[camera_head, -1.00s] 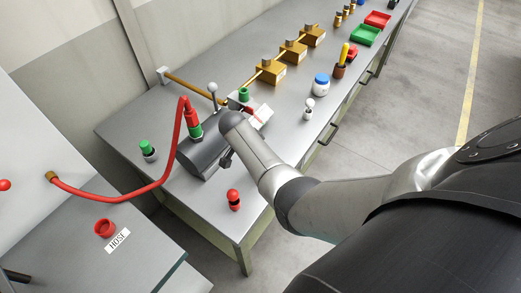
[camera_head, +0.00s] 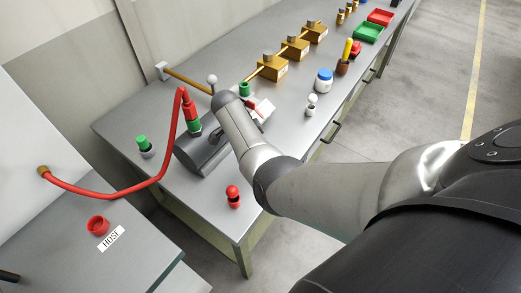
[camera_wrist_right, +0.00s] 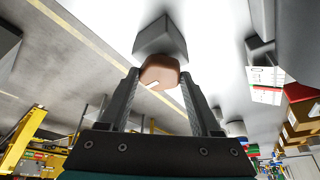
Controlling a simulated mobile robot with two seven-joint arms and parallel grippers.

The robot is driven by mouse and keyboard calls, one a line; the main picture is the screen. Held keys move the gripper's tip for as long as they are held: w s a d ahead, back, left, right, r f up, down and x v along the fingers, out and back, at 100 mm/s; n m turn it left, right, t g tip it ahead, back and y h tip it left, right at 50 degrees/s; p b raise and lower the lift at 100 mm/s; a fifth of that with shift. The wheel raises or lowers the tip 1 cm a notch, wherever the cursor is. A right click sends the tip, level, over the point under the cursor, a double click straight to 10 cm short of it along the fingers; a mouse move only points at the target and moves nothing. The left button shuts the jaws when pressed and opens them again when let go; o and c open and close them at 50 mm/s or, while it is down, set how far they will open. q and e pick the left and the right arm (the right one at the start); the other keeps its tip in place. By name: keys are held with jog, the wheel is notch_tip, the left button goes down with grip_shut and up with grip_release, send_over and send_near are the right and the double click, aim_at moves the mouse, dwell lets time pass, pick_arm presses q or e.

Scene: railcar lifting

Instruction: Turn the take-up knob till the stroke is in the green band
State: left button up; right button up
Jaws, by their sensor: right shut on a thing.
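The reddish-brown take-up knob (camera_wrist_right: 160,70) shows in the right wrist view, with a short white mark on its near face and a grey block behind it. My right gripper (camera_wrist_right: 160,84) has a finger on either side of the knob and is shut on it. In the head view my right arm hides this gripper and the knob. The dark grey cylinder unit (camera_head: 192,156) lies on the bench beside my arm. A white plate with a red part (camera_head: 262,109) stands just beyond my wrist. I cannot make out the green band. My left gripper is not in view.
A red hose (camera_head: 140,188) arches from the left panel to a red-and-green coupling on the cylinder. A green-topped fitting (camera_head: 144,147) and a red-topped fitting (camera_head: 233,196) stand nearby. A blue-lidded jar (camera_head: 323,82) and brass blocks (camera_head: 272,69) stand farther along the bench.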

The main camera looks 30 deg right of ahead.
jog(key=o, duration=1.4)
jog(key=shift+c, duration=0.2)
jog(key=v, duration=1.5)
jog(key=shift+r, duration=0.15)
